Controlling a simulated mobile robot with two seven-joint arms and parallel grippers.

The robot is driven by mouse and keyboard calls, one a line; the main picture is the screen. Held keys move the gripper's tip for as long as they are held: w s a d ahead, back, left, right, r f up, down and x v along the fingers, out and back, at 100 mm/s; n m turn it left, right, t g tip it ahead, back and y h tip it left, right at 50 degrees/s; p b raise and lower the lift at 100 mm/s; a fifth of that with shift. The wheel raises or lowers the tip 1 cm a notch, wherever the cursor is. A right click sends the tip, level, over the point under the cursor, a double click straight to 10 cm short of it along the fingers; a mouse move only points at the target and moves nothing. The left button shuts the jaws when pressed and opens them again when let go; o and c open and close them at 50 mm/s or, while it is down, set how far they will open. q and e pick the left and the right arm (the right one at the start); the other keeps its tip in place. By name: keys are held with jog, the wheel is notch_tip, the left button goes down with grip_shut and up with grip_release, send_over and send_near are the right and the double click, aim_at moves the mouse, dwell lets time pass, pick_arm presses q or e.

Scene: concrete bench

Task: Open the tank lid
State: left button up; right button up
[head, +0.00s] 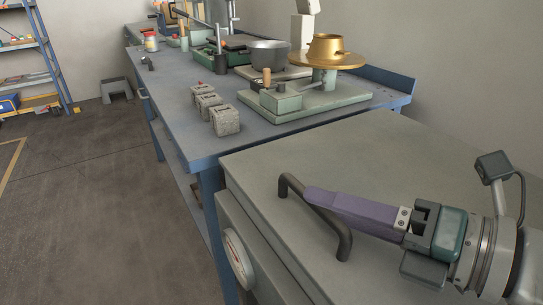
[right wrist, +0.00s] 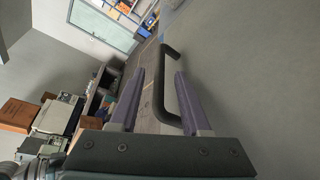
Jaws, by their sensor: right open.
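The tank (head: 262,235) is a grey box at the front right, and its flat grey lid (head: 400,165) lies closed on top. A dark bar handle (head: 343,240) stands at the lid's left edge. My right gripper (head: 312,194) reaches in from the right with purple fingers at the handle, hiding part of its bar. My left gripper is not in view.
A blue bench (head: 180,125) stands behind the tank, carrying stone blocks (head: 225,121), a green base plate (head: 340,100) with a brass part (head: 327,48), and a grey pot (head: 268,53). A round gauge (head: 237,258) is on the tank's front.

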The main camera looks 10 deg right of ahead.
jog(key=shift+x, duration=1.6)
grip_shut()
jog(key=shift+r, duration=0.1)
